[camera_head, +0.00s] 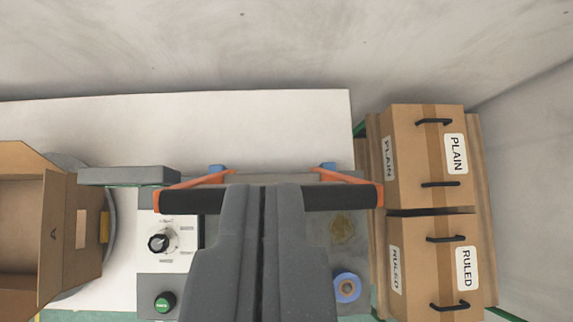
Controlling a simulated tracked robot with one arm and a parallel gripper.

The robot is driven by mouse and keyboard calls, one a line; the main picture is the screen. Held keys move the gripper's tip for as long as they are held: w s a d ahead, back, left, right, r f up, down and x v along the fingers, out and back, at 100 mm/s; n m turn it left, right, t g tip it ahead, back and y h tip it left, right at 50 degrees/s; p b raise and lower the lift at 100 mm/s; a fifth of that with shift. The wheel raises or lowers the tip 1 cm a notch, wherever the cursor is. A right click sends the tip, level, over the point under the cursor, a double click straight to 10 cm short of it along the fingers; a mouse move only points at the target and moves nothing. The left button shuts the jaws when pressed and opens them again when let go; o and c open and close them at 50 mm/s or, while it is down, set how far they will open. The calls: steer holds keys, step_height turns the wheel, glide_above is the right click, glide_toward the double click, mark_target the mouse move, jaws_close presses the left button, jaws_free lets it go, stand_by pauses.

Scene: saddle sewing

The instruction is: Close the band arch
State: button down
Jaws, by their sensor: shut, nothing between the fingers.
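The band arch (340,197) has two orange side arms and a thick black crossbar. The arms run from blue blocks at the back of the grey machine (153,288) towards the bar, which lies nearer the bottom of the picture. My gripper (262,190) is shut and empty. Its two grey fingers lie side by side over the middle of the bar and hide that part of it. I cannot tell whether they touch the bar or are above it. Much of the machine's bed is hidden behind the fingers.
A dial panel (180,243) and a green button (165,301) are left of my gripper. A blue-rimmed roll (347,288) is right. An open carton (75,230) stands far left. PLAIN (405,155) and RULED (415,285) boxes stand right. The white tabletop (240,125) behind is clear.

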steer(key=w+f+p, duration=0.1)
steer(key=f, duration=0.2)
steer(key=f+p, duration=0.1)
steer(key=f, duration=0.2)
steer(key=w+f+p, duration=0.1)
steer(key=f, duration=0.2)
steer(key=shift+w+a, duration=0.35)
steer(key=shift+a, duration=0.05)
steer(key=shift+s+d+f, duration=0.1)
steer(key=shift+s+d, duration=0.05)
stand_by(0.5)
